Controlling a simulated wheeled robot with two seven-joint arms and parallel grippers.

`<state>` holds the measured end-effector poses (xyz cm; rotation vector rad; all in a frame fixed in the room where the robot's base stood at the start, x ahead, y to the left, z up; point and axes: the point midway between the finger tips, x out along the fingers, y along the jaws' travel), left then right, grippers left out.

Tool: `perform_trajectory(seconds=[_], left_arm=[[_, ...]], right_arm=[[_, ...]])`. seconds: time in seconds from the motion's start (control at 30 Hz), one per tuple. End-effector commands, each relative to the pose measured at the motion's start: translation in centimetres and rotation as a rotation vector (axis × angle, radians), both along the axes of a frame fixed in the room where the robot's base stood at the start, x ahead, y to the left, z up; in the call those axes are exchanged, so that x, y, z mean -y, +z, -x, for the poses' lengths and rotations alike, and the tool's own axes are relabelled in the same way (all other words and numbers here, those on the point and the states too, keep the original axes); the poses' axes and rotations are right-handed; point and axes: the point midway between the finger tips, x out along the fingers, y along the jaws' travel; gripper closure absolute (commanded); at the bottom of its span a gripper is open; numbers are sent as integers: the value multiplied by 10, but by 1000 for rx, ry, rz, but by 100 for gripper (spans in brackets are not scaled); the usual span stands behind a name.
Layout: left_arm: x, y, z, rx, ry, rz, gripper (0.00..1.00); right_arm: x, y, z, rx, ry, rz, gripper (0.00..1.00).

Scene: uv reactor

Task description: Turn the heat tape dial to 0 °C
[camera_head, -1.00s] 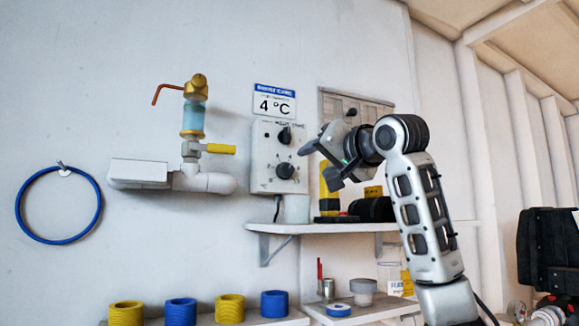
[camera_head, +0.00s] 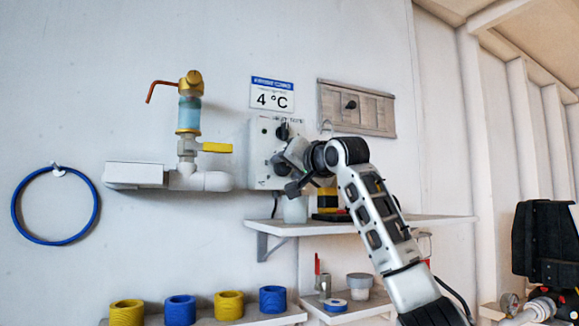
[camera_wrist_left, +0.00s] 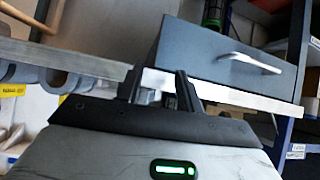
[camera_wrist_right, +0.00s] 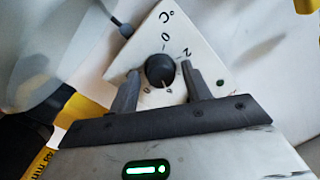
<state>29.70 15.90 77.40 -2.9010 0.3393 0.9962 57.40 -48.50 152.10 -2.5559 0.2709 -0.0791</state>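The white control box (camera_head: 261,155) hangs on the wall with an upper black dial (camera_head: 284,131) and a lower dial mostly hidden by my right gripper (camera_head: 286,178). The sign (camera_head: 272,95) above it reads 4 °C. In the right wrist view, my gripper (camera_wrist_right: 160,88) is open, its fingers apart on either side of a round black dial (camera_wrist_right: 160,70). The marks 0, 2 and °C show around this dial; I cannot tell whether the fingers touch it. My left gripper (camera_wrist_left: 157,85) is open and empty in its wrist view, outside the head view.
A wall shelf (camera_head: 350,227) runs below the box, with a yellow-black item (camera_head: 327,199) on it. Left of the box are a white pipe (camera_head: 200,181) and a yellow-handled valve (camera_head: 217,147). A grey drawer (camera_wrist_left: 230,65) stands beyond my left gripper.

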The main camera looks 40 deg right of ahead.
Motion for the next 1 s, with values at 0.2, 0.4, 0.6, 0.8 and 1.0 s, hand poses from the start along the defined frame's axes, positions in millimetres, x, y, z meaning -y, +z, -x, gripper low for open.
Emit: perform_trajectory(seconds=[0.2,0.4,0.6,0.8,1.0], left_arm=[[2,-1,2,-6,-3,2,64],[3,-2,3,-9,-5,5,64],[4,-1,4,-9,-5,5,64],[4,-1,3,-7,-5,5,64],[4,0,3,-7,-5,5,64]], right_arm=[[0,0,0,0,0,0,92],[0,1,0,-4,1,14,92],[0,1,1,-25,2,84,91],[0,2,1,-68,1,223,91],[-1,3,1,-124,2,402,91]])
